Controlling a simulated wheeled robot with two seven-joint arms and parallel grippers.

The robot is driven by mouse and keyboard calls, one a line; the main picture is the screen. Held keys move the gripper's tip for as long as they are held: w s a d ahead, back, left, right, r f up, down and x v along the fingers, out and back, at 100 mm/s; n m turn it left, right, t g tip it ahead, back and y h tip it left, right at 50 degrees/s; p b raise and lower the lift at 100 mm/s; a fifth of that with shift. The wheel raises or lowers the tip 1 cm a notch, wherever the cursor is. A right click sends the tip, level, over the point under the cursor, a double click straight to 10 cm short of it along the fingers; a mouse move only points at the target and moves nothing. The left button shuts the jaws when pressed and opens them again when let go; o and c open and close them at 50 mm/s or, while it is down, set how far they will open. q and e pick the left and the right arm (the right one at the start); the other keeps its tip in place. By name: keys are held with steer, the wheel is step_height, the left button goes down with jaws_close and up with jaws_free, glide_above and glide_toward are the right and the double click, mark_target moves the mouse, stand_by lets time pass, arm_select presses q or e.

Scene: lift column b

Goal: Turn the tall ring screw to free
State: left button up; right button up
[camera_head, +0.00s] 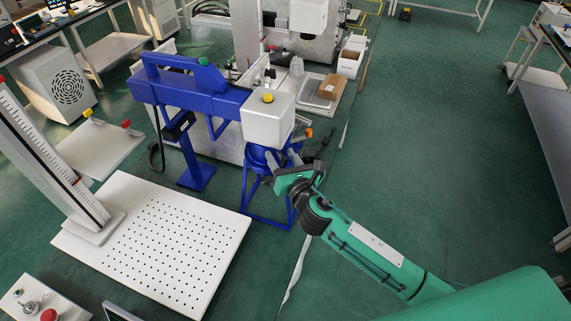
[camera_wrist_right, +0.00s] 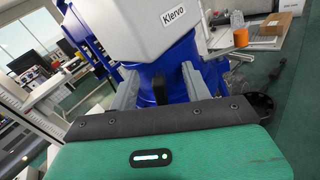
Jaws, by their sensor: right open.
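I cannot make out a tall ring screw for sure in either view. My right gripper (camera_head: 284,159) is open beneath the white head (camera_head: 268,122) of a blue machine, by its round blue neck. In the right wrist view the two grey fingers of the right gripper (camera_wrist_right: 160,82) stand apart, with the blue neck (camera_wrist_right: 163,77) between or just behind them; I cannot tell whether they touch it. The white head (camera_wrist_right: 135,25), marked "Klervo", fills the top there. My left gripper is not in view.
The blue machine arm (camera_head: 195,90) runs left from the head. A perforated white plate (camera_head: 160,245) and a white scaled column (camera_head: 50,160) stand at the left. An orange knob (camera_head: 309,132) is just right of the head. The green floor (camera_head: 430,130) at the right is clear.

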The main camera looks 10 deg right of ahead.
mark_target(285, 163)
steer(key=shift+s, duration=0.1)
steer(key=shift+s+d+p, duration=0.15)
steer(key=shift+s+d, duration=0.05)
steer(key=shift+s, duration=0.95)
steer(key=shift+s+d+p, duration=0.1)
steer(key=shift+s+d, duration=0.15)
steer(key=shift+s, duration=0.85)
steer(key=shift+s+d+p, duration=0.15)
steer(key=shift+s+d, duration=0.05)
steer(key=shift+s, duration=0.95)
